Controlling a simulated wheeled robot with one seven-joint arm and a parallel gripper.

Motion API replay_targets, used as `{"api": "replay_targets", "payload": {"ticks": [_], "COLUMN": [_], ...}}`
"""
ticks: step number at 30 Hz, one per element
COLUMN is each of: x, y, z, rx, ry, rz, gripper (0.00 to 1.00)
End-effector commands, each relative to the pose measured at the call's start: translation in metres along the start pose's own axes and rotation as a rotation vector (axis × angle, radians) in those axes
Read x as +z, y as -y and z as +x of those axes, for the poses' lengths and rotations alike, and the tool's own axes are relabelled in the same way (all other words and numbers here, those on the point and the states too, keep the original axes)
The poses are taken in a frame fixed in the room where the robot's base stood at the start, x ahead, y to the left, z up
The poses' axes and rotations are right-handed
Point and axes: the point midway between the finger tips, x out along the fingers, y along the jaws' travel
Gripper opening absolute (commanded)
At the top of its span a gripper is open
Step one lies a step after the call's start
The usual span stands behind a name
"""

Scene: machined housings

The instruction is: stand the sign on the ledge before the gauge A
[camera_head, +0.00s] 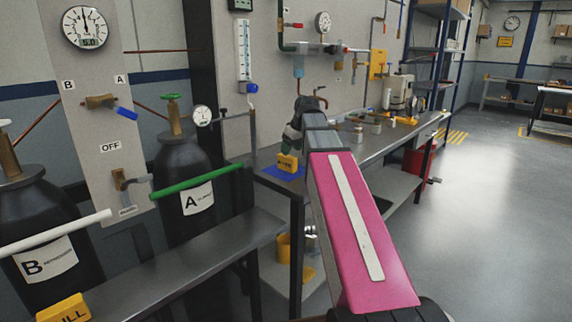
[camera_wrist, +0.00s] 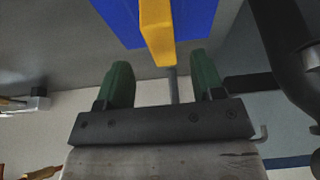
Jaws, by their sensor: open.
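The yellow sign (camera_head: 287,163) stands on a blue mat (camera_head: 272,171) on the bench right of the cylinders; its lettering is too small to read. My gripper (camera_head: 291,148) is just above and behind it. In the wrist view the green fingers of my gripper (camera_wrist: 162,72) are apart, and the yellow sign (camera_wrist: 157,32) lies ahead of the gap, not clasped. The blue mat (camera_wrist: 195,18) spreads behind it. The small round gauge (camera_head: 202,116) is beside the black cylinder marked A (camera_head: 172,165). The grey ledge (camera_head: 205,255) runs before the cylinders, bare in front of A.
Another yellow sign (camera_head: 62,308), partly cut off, stands on the ledge before cylinder B (camera_head: 50,262). A green bar (camera_head: 196,182) and a white bar (camera_head: 55,230) cross before the cylinders. Pipework and jars line the wall bench. Open floor (camera_head: 485,200) lies right.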

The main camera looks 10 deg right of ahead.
Motion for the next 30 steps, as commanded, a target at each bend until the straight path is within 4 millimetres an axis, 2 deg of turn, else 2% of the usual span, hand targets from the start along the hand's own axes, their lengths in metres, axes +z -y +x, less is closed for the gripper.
{"api": "replay_targets", "payload": {"ticks": [3,11,21,29,30], "x": [0.0,-0.001,-0.004,-0.003,-0.003], "y": [0.0,0.001,0.003,0.003,0.003], "z": [0.015,0.03,0.069,0.073,0.073], "rx": [0.0,-0.001,-0.001,0.0,0.0], "ry": [0.0,0.0,0.0,-0.002,-0.002], "rz": [0.001,0.002,0.001,0.002,0.002], "gripper": [0.62,0.62,0.62,0.62,0.52]}}
